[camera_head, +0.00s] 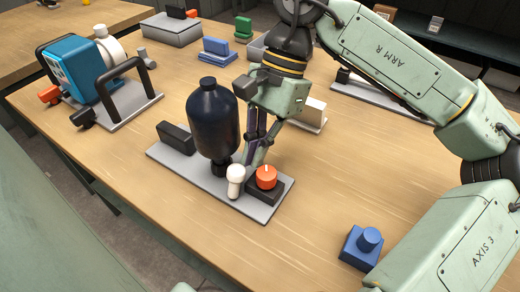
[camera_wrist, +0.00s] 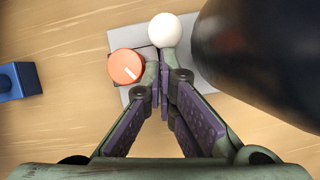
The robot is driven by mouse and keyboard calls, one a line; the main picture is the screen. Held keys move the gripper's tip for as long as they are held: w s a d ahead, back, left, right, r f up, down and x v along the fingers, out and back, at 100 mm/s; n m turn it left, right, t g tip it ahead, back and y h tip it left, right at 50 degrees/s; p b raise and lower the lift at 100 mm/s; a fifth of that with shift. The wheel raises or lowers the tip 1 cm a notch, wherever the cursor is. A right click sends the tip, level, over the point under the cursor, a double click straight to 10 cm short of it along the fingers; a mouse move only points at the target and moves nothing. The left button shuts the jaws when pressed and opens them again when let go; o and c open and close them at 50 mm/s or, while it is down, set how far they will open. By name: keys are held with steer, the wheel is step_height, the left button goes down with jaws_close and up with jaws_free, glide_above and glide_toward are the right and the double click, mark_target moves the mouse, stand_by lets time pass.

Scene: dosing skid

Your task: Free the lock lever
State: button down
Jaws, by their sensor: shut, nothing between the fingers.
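A grey base plate (camera_head: 215,190) on the table carries a dark, bottle-shaped vessel (camera_head: 213,120). At its near end stand a white ball-topped post (camera_head: 235,176) and an orange round knob (camera_head: 266,177) with a white mark, on a black block. I cannot tell for certain which part is the lock lever. My gripper (camera_head: 256,160) points down behind the knob, close beside the vessel. In the wrist view my gripper (camera_wrist: 162,66) is shut and empty, its tips between the orange knob (camera_wrist: 125,67) and the white ball (camera_wrist: 165,30). Whether the tips touch anything is unclear.
The dark vessel (camera_wrist: 265,45) fills the wrist view's upper right, close to my fingers. A blue block with a round button (camera_head: 362,246) sits at the near right. A blue pump-like unit (camera_head: 78,68) with black handles stands left. Bare table lies right of the plate.

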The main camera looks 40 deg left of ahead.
steer(key=shift+r, duration=0.1)
steer(key=v, duration=1.2)
steer(key=shift+w, duration=0.1)
